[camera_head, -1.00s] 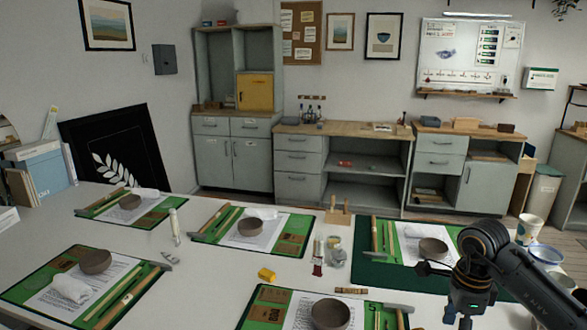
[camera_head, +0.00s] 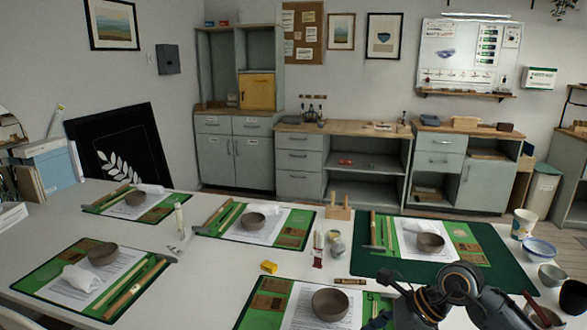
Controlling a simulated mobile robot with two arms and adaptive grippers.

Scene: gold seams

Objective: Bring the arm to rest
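My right arm comes in from the bottom right. Its dark wrist and gripper (camera_head: 384,298) hang over the front right of the white table (camera_head: 215,290), beside the front middle place setting and partly covering it. The fingers are dark and partly cut off by the bottom edge, so I cannot tell whether they are open or shut. I see nothing clearly held. A brown bowl (camera_head: 330,304) stands just left of the gripper, apart from it. My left arm and gripper are not in view.
Several green mats with papers and bowls cover the table, including a bowl (camera_head: 430,242) on the dark green mat (camera_head: 500,268). A yellow block (camera_head: 269,267), small bottles (camera_head: 318,246) and a wooden stand (camera_head: 339,207) lie between. Cups and bowls (camera_head: 540,249) crowd the right edge.

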